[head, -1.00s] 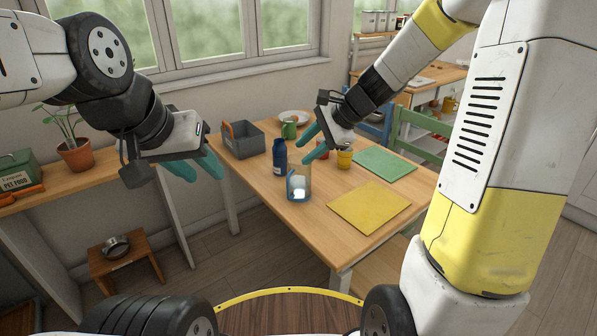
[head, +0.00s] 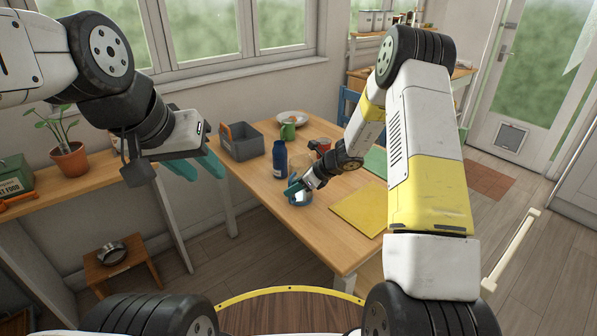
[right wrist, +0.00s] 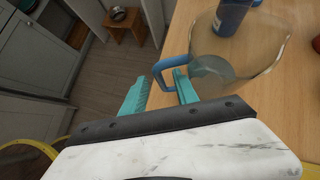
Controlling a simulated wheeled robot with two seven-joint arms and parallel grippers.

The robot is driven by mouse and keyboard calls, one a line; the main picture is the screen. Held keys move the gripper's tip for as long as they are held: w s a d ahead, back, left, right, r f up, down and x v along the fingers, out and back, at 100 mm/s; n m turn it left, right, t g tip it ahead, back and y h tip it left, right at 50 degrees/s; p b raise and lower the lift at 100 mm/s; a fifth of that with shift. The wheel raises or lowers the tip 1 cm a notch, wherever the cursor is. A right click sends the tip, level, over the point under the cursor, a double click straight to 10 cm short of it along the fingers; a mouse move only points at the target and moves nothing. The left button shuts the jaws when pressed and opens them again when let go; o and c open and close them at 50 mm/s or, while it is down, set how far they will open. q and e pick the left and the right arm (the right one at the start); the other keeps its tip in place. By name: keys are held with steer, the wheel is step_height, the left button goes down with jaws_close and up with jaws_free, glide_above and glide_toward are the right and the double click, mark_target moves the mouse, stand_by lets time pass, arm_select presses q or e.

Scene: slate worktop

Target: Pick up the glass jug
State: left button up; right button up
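The glass jug (head: 301,201) stands on the wooden table near its front left edge, partly hidden by my right gripper in the head view. In the right wrist view the clear jug (right wrist: 240,70) has a blue handle (right wrist: 163,70) that points left toward my fingers. My right gripper (head: 294,187) is at the jug's handle. In the right wrist view its teal fingers (right wrist: 160,86) are apart, with the lower part of the handle showing between the tips; I cannot tell whether they touch it. My left gripper (head: 197,170) is open and empty, left of the table.
A dark blue bottle (head: 280,162) stands just behind the jug. A yellow mat (head: 358,210) lies to its right, a green mat (head: 375,160) farther back. A grey crate (head: 243,146), a green mug (head: 288,132) and a plate (head: 292,117) stand at the back.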

steer(key=x, duration=0.2)
steer(key=shift+w+a+f, duration=0.1)
steer(key=shift+a+f, duration=0.05)
steer(key=shift+f, duration=0.1)
jaws_close()
steer(key=shift+r, duration=0.15)
stand_by(1.1)
